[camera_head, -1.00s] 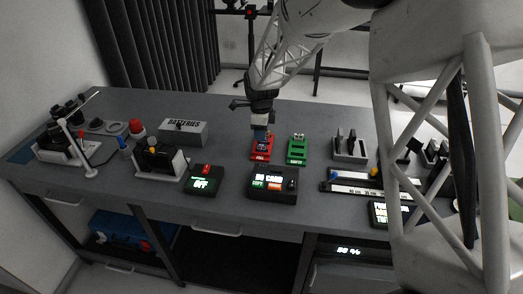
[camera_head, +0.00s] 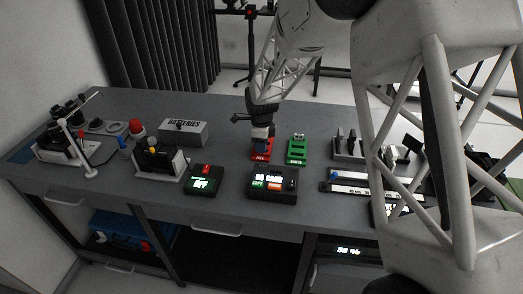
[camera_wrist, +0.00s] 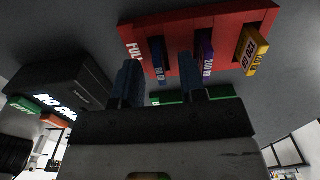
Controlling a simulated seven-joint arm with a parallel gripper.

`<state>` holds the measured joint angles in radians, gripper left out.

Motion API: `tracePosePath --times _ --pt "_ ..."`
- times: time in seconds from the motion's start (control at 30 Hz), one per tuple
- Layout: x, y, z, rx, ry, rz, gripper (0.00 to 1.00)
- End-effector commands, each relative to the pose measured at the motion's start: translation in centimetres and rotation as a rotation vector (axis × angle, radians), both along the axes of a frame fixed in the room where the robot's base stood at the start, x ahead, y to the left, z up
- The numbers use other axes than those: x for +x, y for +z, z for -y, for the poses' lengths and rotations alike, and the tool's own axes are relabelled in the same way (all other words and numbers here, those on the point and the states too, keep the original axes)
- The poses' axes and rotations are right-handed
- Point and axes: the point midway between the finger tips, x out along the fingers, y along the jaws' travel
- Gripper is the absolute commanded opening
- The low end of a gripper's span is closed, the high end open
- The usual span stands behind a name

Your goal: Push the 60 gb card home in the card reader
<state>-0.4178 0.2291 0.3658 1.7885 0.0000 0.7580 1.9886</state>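The card reader (camera_head: 272,185) is a black box at the table's front; its lit screen reads NO CARD. It also shows at the left of the wrist view (camera_wrist: 60,88). The red FULL holder (camera_head: 261,155) stands behind it. In the wrist view the red holder (camera_wrist: 225,18) carries a blue card (camera_wrist: 158,52), which seems to be the 60 GB one, a purple card (camera_wrist: 205,50) and a yellow card (camera_wrist: 250,50). My gripper (camera_head: 262,138) is over the red holder. In the wrist view my gripper (camera_wrist: 160,80) is open, its fingers apart near the blue card.
A green EMPTY holder (camera_head: 297,151) stands just right of the red one. A black box reading OFF (camera_head: 204,180) is left of the reader. A grey BATTERIES box (camera_head: 183,132) is behind, left. Slotted racks and a slider unit stand to the right, partly hidden by my arm.

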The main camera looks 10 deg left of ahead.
Motion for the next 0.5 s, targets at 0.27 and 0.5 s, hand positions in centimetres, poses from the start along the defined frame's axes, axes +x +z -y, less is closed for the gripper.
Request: tracePosePath --times 0.27,0.5 --pt "0.00 0.01 0.00 0.000 0.000 0.000 0.35" --pt "0.00 0.01 0.00 0.000 0.000 0.000 0.00"
